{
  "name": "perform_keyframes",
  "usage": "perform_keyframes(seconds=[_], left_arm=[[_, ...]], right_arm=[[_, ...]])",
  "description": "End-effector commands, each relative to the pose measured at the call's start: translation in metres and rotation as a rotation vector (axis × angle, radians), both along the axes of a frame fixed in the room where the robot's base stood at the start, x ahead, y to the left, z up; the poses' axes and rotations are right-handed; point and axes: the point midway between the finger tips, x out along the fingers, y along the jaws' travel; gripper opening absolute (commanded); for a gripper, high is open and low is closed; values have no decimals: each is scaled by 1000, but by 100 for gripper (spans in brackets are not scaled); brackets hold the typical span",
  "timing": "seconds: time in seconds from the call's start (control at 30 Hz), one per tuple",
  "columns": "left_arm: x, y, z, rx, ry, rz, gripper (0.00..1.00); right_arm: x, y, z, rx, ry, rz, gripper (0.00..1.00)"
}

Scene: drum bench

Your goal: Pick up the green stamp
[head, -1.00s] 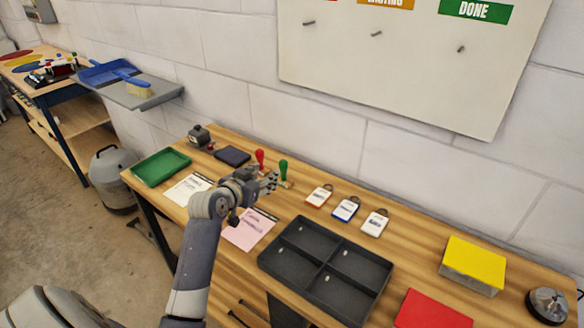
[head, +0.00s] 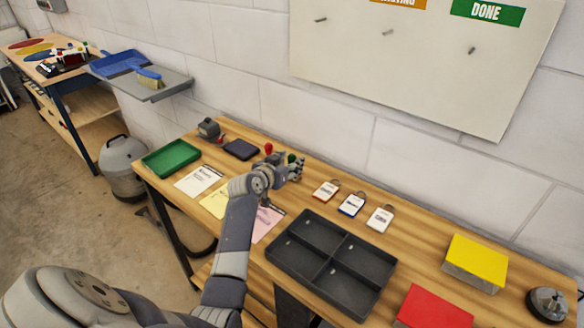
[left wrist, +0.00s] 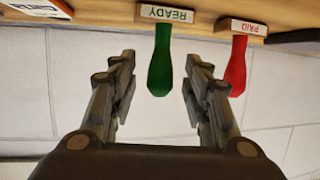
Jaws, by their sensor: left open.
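The green stamp (left wrist: 160,65) stands on the bench with its handle between the open fingers of my left gripper (left wrist: 159,85) in the left wrist view. Its base reads READY, and no finger visibly touches the handle. In the head view the green stamp (head: 291,158) is mostly hidden behind my left gripper (head: 293,170); only its green top shows. The red stamp (left wrist: 236,62), marked PAID, stands beside it, and its red top also shows in the head view (head: 268,148). My right gripper is not in view.
A dark ink pad (head: 241,149) and a green tray (head: 171,158) lie to the left. Several key tags, including a blue one (head: 351,205), lie to the right. A black divided tray (head: 285,268) sits in front. The wall (head: 400,160) stands close behind the bench.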

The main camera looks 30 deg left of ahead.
Motion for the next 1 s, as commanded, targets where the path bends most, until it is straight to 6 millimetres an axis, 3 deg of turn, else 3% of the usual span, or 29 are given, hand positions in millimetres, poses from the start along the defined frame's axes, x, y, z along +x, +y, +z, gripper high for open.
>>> perform_keyframes(seconds=[0.2,0.5,0.7,1.0], left_arm=[[17,3,-6,-2,0,2,44],[20,3,-7,0,0,1,44],[19,3,-7,0,0,1,1],[19,3,-7,0,0,1,0]], right_arm=[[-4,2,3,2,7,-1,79],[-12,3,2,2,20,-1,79],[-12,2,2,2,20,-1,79],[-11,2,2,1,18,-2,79]])
